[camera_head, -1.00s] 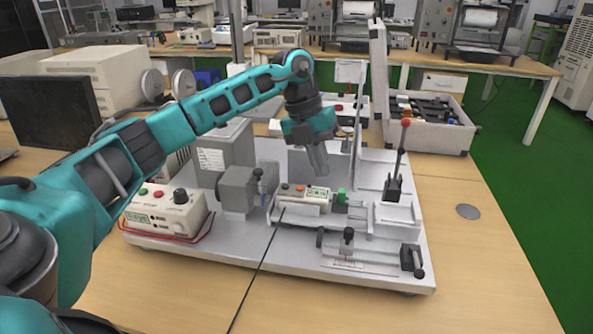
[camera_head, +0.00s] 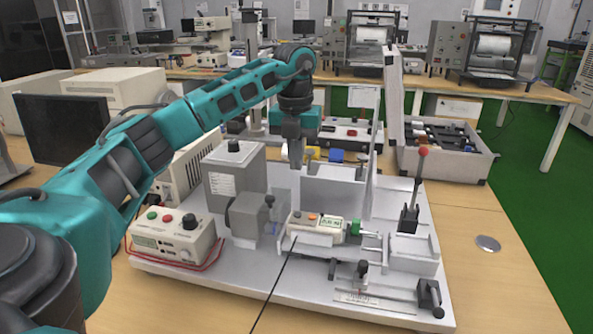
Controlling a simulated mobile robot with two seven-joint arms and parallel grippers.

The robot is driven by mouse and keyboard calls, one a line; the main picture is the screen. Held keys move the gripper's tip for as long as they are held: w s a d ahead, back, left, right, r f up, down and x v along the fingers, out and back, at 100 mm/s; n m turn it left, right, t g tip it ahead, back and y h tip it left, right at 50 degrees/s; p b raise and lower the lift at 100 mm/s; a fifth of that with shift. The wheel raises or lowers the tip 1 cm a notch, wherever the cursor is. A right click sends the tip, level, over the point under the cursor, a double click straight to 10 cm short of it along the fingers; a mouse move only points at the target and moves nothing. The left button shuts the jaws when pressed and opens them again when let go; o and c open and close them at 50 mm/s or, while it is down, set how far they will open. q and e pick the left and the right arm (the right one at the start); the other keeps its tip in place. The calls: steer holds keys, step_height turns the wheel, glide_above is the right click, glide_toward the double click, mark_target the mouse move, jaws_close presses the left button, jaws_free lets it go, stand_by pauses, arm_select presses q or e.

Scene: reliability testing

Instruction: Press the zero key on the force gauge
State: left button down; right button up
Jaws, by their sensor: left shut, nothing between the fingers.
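The force gauge (camera_head: 311,228) lies in the middle of the white test stand (camera_head: 260,268). It is a small pale box with an orange button (camera_head: 313,217), a dark button beside it and a small greenish display (camera_head: 331,222). A green part (camera_head: 355,230) is at its right end. Which key is zero is too small to read. My left gripper (camera_head: 295,167) points down above and slightly behind the gauge, apart from it. Its fingers are shut and empty. My right gripper is not in view.
A control box (camera_head: 172,240) with red and green buttons stands at the left of the stand. A red-knobbed lever (camera_head: 413,190) rises at the right, near a tilted white panel (camera_head: 392,95). The table's right side is mostly clear.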

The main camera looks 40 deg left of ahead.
mark_target(297, 213)
arm_select(q)
steer(key=f, duration=1.2)
steer(key=shift+w+a+f+b, duration=0.1)
steer(key=shift+w+b, duration=0.15)
steer(key=shift+b, duration=0.1)
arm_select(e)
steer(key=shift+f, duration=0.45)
